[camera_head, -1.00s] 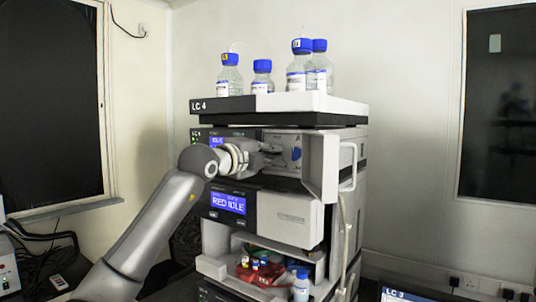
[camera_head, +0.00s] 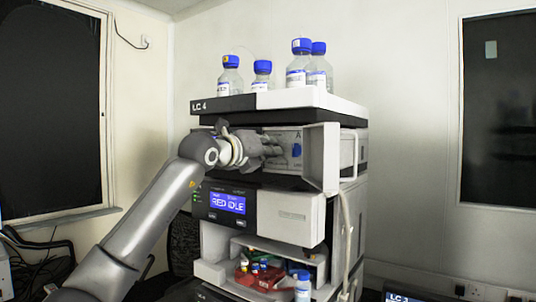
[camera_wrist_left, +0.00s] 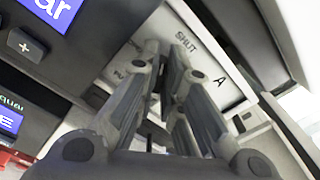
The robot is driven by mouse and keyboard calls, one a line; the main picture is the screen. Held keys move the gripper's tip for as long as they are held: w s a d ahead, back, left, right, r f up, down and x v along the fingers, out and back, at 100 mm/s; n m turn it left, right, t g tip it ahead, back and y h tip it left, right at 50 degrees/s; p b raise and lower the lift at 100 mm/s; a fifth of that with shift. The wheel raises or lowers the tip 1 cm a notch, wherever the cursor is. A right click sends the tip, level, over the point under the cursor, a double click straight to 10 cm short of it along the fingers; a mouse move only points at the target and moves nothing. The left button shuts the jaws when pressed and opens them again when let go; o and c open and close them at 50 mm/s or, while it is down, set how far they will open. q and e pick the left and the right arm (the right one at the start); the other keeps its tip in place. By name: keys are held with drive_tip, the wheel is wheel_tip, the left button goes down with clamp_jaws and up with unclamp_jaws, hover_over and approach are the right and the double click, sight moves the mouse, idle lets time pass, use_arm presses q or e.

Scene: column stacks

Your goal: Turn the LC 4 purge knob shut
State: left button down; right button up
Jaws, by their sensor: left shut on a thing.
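The LC 4 stack stands in the middle of the head view, its label on the top tray (camera_head: 228,104). An open compartment in the upper module shows a light panel (camera_head: 289,136) marked "A". In the left wrist view, the panel (camera_wrist_left: 214,65) bears the words "SHUT" and "A". My left gripper (camera_head: 277,146) reaches into this compartment from the left. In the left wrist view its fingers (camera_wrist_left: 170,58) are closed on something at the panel. The purge knob is hidden between the fingers, so its angle cannot be told. My right gripper is not in view.
The open white door (camera_head: 322,158) stands just right of my left gripper. Several blue-capped bottles (camera_head: 300,66) stand on the top tray.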

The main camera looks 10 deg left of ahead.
use_arm(q)
drive_tip(key=m, duration=0.3)
drive_tip(key=shift+d+b, duration=0.1)
drive_tip(key=shift+b, duration=0.2)
drive_tip(key=shift+m, duration=1.7)
drive_tip(key=c, duration=1.6)
unclamp_jaws()
drive_tip(key=shift+d, duration=0.1)
drive_tip(key=shift+w, duration=0.1)
drive_tip(key=shift+f, duration=0.1)
drive_tip(key=v, duration=1.2)
